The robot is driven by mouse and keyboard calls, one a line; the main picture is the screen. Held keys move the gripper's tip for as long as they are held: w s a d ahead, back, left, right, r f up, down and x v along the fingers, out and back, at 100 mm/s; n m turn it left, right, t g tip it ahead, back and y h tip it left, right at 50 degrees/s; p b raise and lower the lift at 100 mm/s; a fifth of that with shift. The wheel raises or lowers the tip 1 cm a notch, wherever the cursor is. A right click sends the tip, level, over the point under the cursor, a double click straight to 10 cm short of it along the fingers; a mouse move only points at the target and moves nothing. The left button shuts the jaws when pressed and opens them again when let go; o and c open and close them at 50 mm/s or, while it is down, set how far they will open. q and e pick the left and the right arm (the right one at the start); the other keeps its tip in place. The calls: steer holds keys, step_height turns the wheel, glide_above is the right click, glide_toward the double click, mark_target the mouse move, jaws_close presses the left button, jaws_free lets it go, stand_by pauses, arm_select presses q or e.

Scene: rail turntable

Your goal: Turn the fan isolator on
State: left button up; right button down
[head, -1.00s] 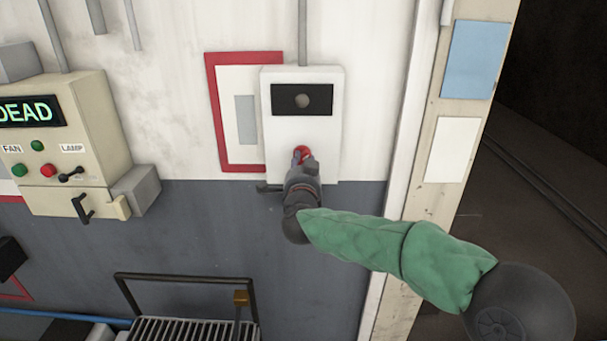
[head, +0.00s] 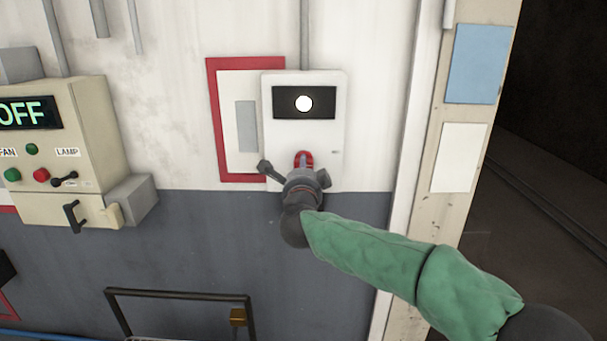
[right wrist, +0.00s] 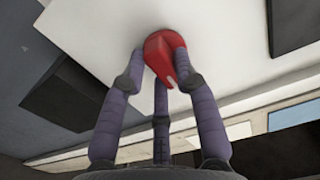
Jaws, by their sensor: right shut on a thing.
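The isolator is a white wall box (head: 325,148) with a dark window (head: 325,102), in which a round lamp (head: 304,104) glows white. Its red knob (head: 304,155) is low on the front face. My right gripper (head: 304,168) is at the knob, shut on it. In the right wrist view the fingers close around the red knob (right wrist: 161,50), which has a pale mark on its edge. The fingers hide part of the knob in the head view. My left gripper is not in view.
At the left is a beige control box (head: 95,120) with a display (head: 28,113) reading "OFF", fan buttons and a lamp switch. A red-framed panel (head: 218,150) is behind the isolator. A door frame (head: 455,200) stands at the right; a black rail (head: 180,295) is below.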

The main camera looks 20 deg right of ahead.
stand_by(0.5)
steer(key=c, duration=0.9)
jaws_free()
steer(key=shift+c, duration=0.2)
steer(key=shift+s+a, duration=0.1)
steer(key=v, duration=1.1)
steer(key=shift+s, duration=0.35)
steer(key=shift+a, duration=0.1)
